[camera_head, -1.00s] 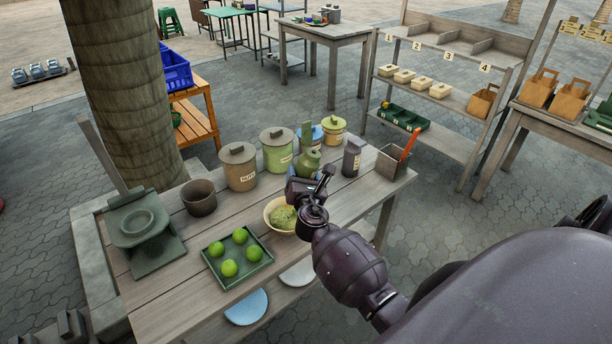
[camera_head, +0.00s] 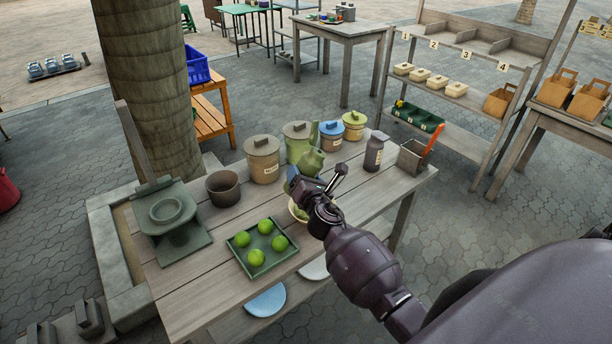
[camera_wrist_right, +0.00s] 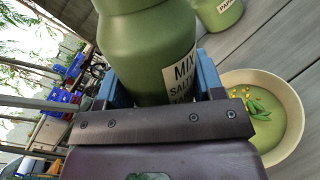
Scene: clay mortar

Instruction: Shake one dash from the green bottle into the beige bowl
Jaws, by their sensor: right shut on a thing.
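The green bottle (camera_head: 311,161) is in my right gripper (camera_head: 312,186), above the table and near the beige bowl. In the right wrist view the bottle (camera_wrist_right: 150,45) fills the space between the blue fingers, with a white label starting "MIX" on its side. The gripper is shut on it. The beige bowl (camera_head: 295,211) is mostly hidden behind my right gripper in the head view. In the right wrist view the bowl (camera_wrist_right: 292,105) lies right of the gripper, holding green contents with leaves and yellow bits. My left gripper is not in view.
A green tray (camera_head: 243,262) with several limes sits in front left of the bowl. A brown pot (camera_head: 223,188), lidded canisters (camera_head: 262,160), a dark bottle (camera_head: 374,152) and a grey box (camera_head: 411,158) stand around. A press (camera_head: 172,215) is at the left.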

